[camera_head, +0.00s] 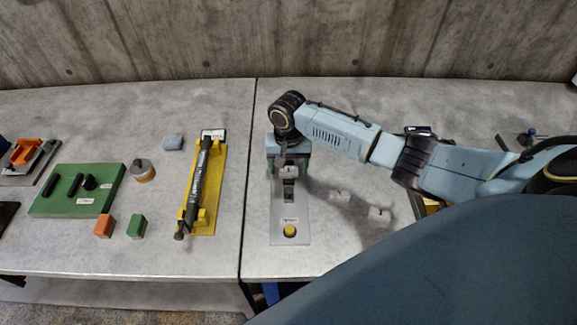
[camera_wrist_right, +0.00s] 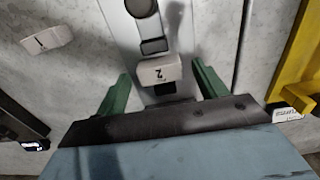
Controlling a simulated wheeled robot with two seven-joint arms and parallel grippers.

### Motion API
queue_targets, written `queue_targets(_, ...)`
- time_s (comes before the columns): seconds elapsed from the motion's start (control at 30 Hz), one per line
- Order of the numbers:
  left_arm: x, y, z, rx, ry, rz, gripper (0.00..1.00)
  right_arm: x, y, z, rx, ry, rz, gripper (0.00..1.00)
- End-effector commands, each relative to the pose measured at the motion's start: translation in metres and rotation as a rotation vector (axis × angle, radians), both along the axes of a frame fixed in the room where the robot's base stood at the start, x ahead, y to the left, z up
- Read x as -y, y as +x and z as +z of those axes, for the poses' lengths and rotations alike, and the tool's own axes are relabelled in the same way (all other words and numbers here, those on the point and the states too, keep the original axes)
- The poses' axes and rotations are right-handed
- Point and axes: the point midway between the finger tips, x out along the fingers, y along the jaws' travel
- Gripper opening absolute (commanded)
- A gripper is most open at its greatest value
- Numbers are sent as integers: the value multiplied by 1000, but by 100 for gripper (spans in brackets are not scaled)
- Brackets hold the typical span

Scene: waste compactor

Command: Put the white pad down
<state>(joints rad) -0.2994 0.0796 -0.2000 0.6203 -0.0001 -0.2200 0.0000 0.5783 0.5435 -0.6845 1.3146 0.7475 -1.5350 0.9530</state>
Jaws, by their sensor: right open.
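A white pad marked "2" (camera_wrist_right: 158,71) sits on the grey plate of the compactor (camera_head: 290,212); in the head view the pad (camera_head: 289,170) shows just below my right wrist. My right gripper (camera_head: 288,164) is over the far part of that plate. In the right wrist view its two green fingers (camera_wrist_right: 162,88) are spread apart, one on each side of the pad, with a visible gap to it. Whether the pad rests flat on the dark part beneath is hard to tell. My left gripper is not in view.
Two more white pads, one nearer (camera_head: 340,196) and one farther right (camera_head: 380,214), lie on the table. A yellow fixture with a black bar (camera_head: 205,190), a green board (camera_head: 78,190) and small blocks are to the left.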

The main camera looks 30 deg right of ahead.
Motion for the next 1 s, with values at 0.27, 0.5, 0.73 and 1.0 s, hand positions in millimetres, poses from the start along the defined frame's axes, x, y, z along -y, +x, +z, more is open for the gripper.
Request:
queue_targets(0.27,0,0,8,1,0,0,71,0,1,59,5,1,0,71)
queue_targets(0.5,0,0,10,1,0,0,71,0,1,101,2,1,-1,71)
queue_targets(0.73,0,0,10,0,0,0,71,0,0,116,1,1,-1,71)
queue_targets(1.0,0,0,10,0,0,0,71,0,0,116,-1,1,-1,71)
